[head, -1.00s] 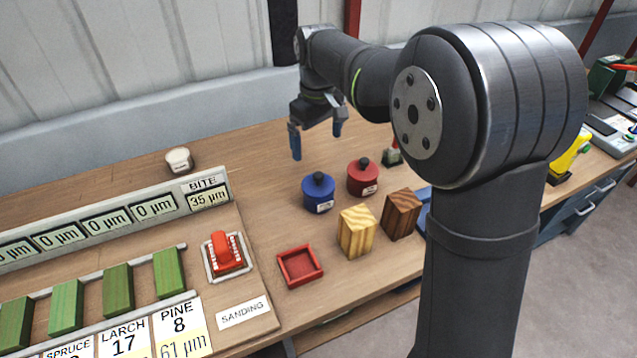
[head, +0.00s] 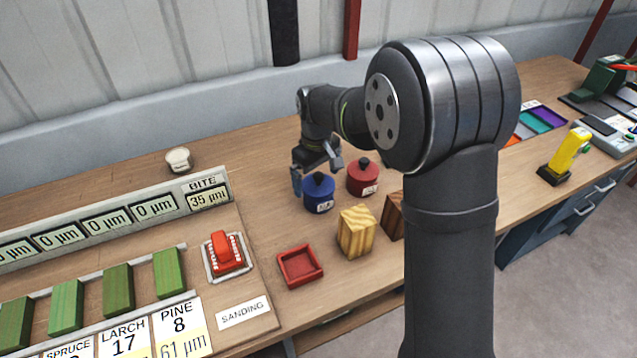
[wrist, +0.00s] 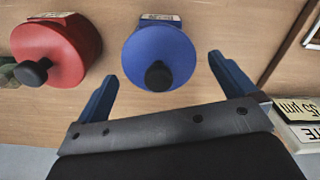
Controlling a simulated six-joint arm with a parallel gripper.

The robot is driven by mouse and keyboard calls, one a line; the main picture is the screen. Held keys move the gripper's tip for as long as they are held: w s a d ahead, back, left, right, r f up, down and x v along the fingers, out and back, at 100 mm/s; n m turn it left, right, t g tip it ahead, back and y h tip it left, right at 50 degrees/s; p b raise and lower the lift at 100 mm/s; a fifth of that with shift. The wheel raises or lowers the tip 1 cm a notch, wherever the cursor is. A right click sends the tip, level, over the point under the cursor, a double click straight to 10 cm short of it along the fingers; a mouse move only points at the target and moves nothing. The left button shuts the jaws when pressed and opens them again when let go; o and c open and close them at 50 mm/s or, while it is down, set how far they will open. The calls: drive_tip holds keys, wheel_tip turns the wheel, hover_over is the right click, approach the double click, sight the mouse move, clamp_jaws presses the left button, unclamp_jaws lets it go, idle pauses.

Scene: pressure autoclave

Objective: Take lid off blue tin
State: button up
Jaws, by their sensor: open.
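The blue tin (head: 317,195) stands upright on the bench, its lid (head: 319,184) on top with a black knob (head: 318,178). It also shows in the wrist view (wrist: 158,58), with its black knob (wrist: 158,76) toward my gripper. My gripper (head: 316,176) is open and empty at the blue tin. In the wrist view the two blue fingers (wrist: 165,80) are spread on either side of the tin's near part, with gaps to it. I cannot tell the exact height of the fingertips against the lid.
A red tin (head: 363,178) with a black knob stands just right of the blue tin. A pale wood block (head: 356,232), a dark wood block (head: 393,217) and a red tray (head: 299,267) lie nearer. The sanding board (head: 240,270) is on the left.

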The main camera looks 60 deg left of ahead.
drive_tip(key=c, duration=1.1)
drive_tip(key=shift+o, duration=0.2)
drive_tip(key=shift+r, duration=0.1)
drive_tip(key=shift+r, duration=0.6)
wheel_tip(320, 180, up, 3)
drive_tip(key=shift+f, duration=0.1)
drive_tip(key=w+d+r, duration=0.7)
drive_tip(key=w, duration=0.1)
hover_over(281, 221)
wheel_tip(281, 221, down, 13)
drive_tip(key=shift+f, duration=2.25)
